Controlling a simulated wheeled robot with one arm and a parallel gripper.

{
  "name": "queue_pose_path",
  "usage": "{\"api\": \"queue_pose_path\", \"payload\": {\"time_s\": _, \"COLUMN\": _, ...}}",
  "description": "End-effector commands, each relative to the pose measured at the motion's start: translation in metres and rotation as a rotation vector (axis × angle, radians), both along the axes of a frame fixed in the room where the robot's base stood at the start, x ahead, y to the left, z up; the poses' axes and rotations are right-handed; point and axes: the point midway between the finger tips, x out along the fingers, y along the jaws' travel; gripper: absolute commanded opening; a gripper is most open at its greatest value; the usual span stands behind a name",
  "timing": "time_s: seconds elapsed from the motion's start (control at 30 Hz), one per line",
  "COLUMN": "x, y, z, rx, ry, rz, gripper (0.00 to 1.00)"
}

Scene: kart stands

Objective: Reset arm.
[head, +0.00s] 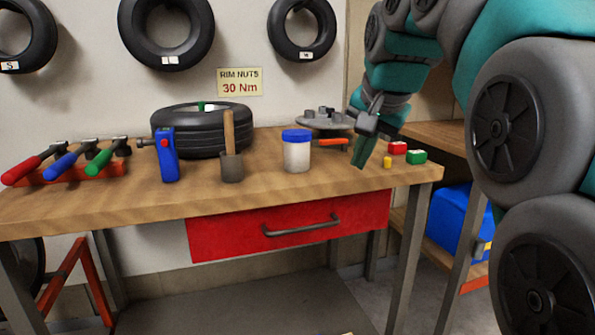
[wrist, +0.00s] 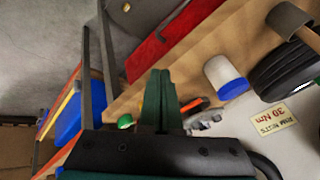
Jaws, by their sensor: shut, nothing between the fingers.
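My arm comes in from the right in the head view. My gripper (head: 361,165) hangs over the right part of the workbench (head: 120,208), pointing down. Its teal fingers are together with nothing between them. In the wrist view my gripper (wrist: 161,74) also shows its fingers closed, with the bench beyond. I cannot tell how far above the bench top the fingertips are.
A blue bin (head: 452,220) sits right.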

Motion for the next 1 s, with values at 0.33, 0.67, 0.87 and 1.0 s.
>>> {"api": "queue_pose_path", "payload": {"time_s": 0.33, "x": -0.048, "y": -0.013, "z": -0.079, "rx": -0.067, "ry": 0.148, "rz": 0.09, "gripper": 0.0}}
{"api": "queue_pose_path", "payload": {"time_s": 0.67, "x": -0.146, "y": -0.027, "z": -0.197, "rx": -0.146, "ry": 0.366, "rz": 0.263, "gripper": 0.0}}
{"api": "queue_pose_path", "payload": {"time_s": 0.87, "x": -0.218, "y": -0.034, "z": -0.265, "rx": -0.178, "ry": 0.494, "rz": 0.39, "gripper": 0.0}}
{"api": "queue_pose_path", "payload": {"time_s": 1.0, "x": -0.269, "y": -0.037, "z": -0.306, "rx": -0.19, "ry": 0.577, "rz": 0.478, "gripper": 0.0}}
